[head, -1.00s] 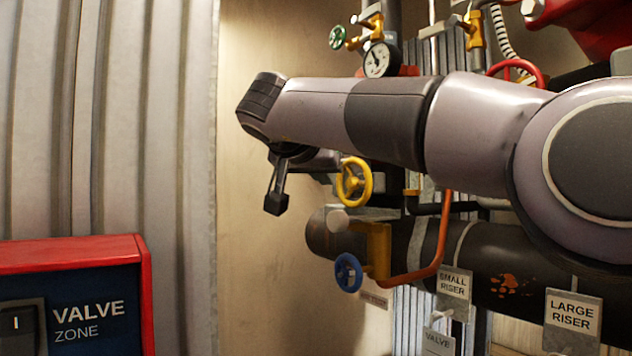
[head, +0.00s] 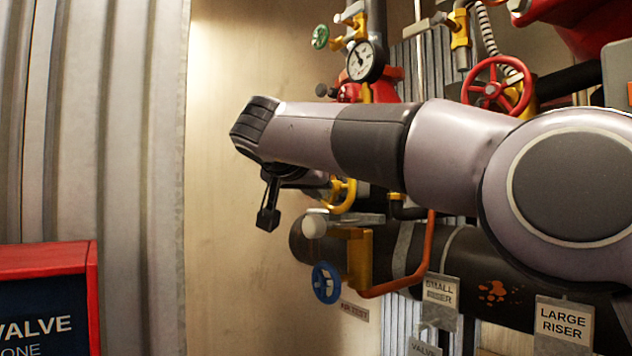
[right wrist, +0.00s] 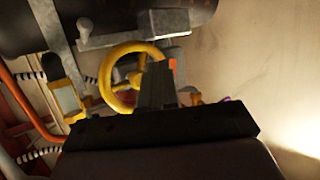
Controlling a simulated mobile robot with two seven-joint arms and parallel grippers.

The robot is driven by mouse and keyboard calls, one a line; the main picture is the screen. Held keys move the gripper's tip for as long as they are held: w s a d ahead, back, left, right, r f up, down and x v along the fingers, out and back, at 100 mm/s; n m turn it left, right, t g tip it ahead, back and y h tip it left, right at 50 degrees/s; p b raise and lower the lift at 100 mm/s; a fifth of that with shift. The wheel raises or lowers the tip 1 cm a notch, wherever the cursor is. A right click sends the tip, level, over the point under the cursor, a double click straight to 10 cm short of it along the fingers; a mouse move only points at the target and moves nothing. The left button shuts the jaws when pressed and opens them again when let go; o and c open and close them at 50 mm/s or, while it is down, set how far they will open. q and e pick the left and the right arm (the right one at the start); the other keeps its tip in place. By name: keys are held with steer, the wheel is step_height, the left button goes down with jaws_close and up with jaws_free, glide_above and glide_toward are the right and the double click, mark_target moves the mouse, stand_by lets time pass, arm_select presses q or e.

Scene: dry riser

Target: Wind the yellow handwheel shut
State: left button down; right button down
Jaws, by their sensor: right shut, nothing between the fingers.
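The yellow handwheel (head: 350,197) is on the pipework behind my right forearm in the head view, and its upper part is hidden by the arm. It also shows in the right wrist view (right wrist: 108,82), partly covered by my fingers. My right gripper (head: 268,219) is shut and empty, pointing down to the left of the wheel in the head view. In the right wrist view its fingers (right wrist: 158,85) overlap the wheel's right side; I cannot tell whether they touch it. My left gripper is not in view.
A blue handwheel (head: 326,282) sits below the yellow one. A red handwheel (head: 497,87) and a pressure gauge (head: 365,62) are above my arm. Thick dark pipe (head: 465,262) runs to the right. A red-framed valve box (head: 92,290) stands at lower left. Bare wall (head: 230,240) lies left of the gripper.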

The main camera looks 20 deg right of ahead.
steer(key=shift+w+f, duration=0.15)
steer(key=shift+w, duration=0.1)
steer(key=shift+w+d, duration=0.1)
steer(key=shift+d, duration=0.05)
stand_by(0.4)
